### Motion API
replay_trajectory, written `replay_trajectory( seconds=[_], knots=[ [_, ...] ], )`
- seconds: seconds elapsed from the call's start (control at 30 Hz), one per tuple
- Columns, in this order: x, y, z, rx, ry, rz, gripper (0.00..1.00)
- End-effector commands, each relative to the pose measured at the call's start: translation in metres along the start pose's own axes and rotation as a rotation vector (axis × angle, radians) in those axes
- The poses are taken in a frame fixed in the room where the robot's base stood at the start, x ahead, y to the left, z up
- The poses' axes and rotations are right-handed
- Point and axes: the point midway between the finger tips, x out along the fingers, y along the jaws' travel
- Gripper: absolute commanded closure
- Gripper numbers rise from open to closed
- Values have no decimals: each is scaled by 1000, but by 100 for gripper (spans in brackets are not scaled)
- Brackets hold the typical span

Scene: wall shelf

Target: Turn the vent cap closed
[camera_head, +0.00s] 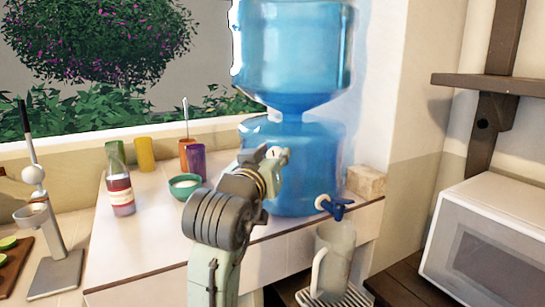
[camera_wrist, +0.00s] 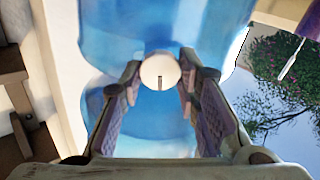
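The vent cap (camera_wrist: 160,70) is a round, cream-white disc with a short dark mark near its lower edge, on the blue water dispenser (camera_wrist: 120,30). In the wrist view it lies between the tips of my gripper (camera_wrist: 160,85), whose two fingers are spread apart. A narrow gap seems to show on each side, but I cannot tell for sure whether the pads touch the cap. In the head view my gripper (camera_head: 270,158) is in front of the blue dispenser (camera_head: 315,165), near its middle, and largely hides the cap.
A blue tap (camera_head: 337,206) sits low on the dispenser, above a clear pitcher (camera_head: 335,262). A green bowl (camera_head: 184,186), a bottle (camera_head: 121,188) and several coloured cups stand left of my arm. A microwave (camera_head: 495,240) and shelf (camera_head: 490,85) are at the right.

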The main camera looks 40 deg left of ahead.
Motion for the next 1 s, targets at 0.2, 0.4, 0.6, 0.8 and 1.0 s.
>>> replay_trajectory(
  seconds=[0.2, 0.4, 0.6, 0.8, 1.0],
  knots=[
    [0, 0, 0, 0, 0, 0, 87],
    [0, 0, 0, 0, 0, -1, 98],
    [0, 0, 0, 18, 1, 0, 99],
    [0, 0, 1, 95, 2, 0, 99],
    [0, 0, 2, 243, 1, 0, 99]
  ],
)
